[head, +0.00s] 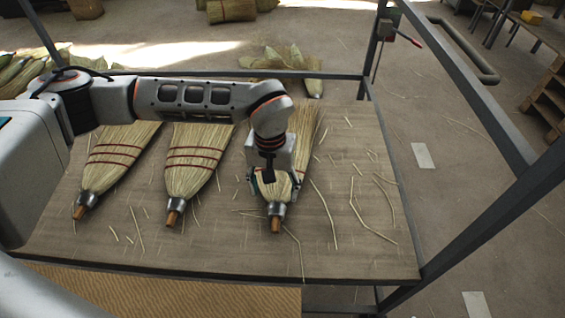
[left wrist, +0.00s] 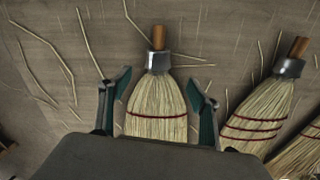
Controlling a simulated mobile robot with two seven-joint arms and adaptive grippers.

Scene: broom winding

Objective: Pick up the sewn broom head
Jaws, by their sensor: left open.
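Three sewn broom heads lie on the wooden table, each with pale straw, dark red stitching, a metal collar and a short wooden stub pointing to the front. The right one (head: 306,130) is partly hidden under my left arm; it also shows in the left wrist view (left wrist: 158,105). The middle one (head: 195,165) and the left one (head: 115,165) lie beside it. My left gripper (head: 274,190) is open over the right broom head, just behind its collar. In the left wrist view its fingers (left wrist: 158,108) stand on either side of the straw. My right gripper is not in view.
The table (head: 345,255) has loose straws scattered over its right part. Metal frame posts (head: 465,90) rise at the right. More straw bundles (head: 230,10) lie on the floor behind. A red-handled device (head: 390,30) sits on the far right post.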

